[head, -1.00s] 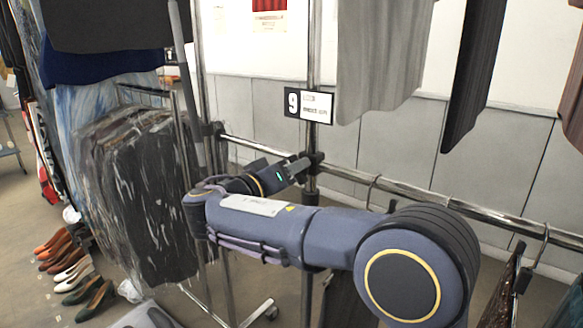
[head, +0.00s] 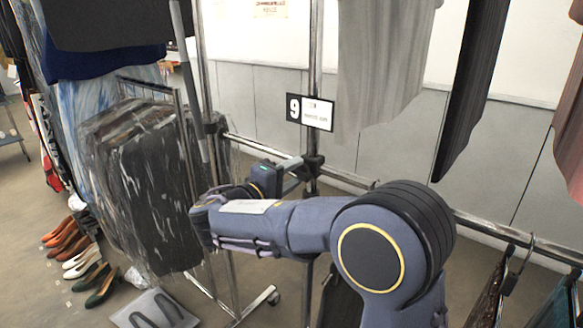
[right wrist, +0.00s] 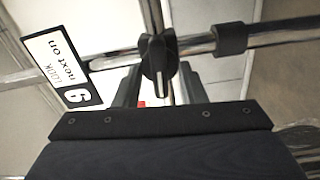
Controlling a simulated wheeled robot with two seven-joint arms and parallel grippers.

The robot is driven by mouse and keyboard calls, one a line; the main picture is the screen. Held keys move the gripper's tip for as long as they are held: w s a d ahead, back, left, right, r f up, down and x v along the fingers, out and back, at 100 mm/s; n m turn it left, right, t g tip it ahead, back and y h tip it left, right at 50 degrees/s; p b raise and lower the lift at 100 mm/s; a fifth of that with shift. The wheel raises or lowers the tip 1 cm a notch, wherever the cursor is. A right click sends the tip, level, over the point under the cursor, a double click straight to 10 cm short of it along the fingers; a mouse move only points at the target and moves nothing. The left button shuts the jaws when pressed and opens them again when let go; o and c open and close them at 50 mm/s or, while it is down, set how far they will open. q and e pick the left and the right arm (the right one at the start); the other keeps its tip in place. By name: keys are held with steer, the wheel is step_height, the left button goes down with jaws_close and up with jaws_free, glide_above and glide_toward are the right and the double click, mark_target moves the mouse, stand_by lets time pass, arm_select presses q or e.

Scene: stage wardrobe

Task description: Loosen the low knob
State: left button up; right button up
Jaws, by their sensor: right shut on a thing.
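The low knob (right wrist: 158,68) is black with a pointed, lever-like grip and sits where a chrome post crosses the low rail, in the middle of the right wrist view. In the head view its dark clamp (head: 313,166) shows on the post below a number sign, and the knob itself is largely hidden by my fingers. My right gripper (head: 298,164) reaches it from the left in the head view. In the right wrist view the fingers of my right gripper (right wrist: 160,84) stand on both sides of the knob, closed on it. My left gripper is not in view.
The chrome low rail (head: 345,177) runs right, with hangers on it. A "9" sign (head: 310,112) hangs on the post above the clamp. Grey cloth (head: 385,70) hangs at upper right. Bagged dark garments (head: 150,190) stand left, with shoes (head: 80,260) on the floor.

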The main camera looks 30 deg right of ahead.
steer(key=shift+n+p, duration=0.3)
steer(key=shift+n, duration=0.2)
steer(key=shift+f, duration=0.1)
steer(key=o, duration=1)
steer(key=shift+c, duration=0.2)
steer(key=shift+a, duration=0.1)
steer(key=v, duration=0.7)
steer(key=shift+a, duration=0.35)
steer(key=shift+s, duration=0.15)
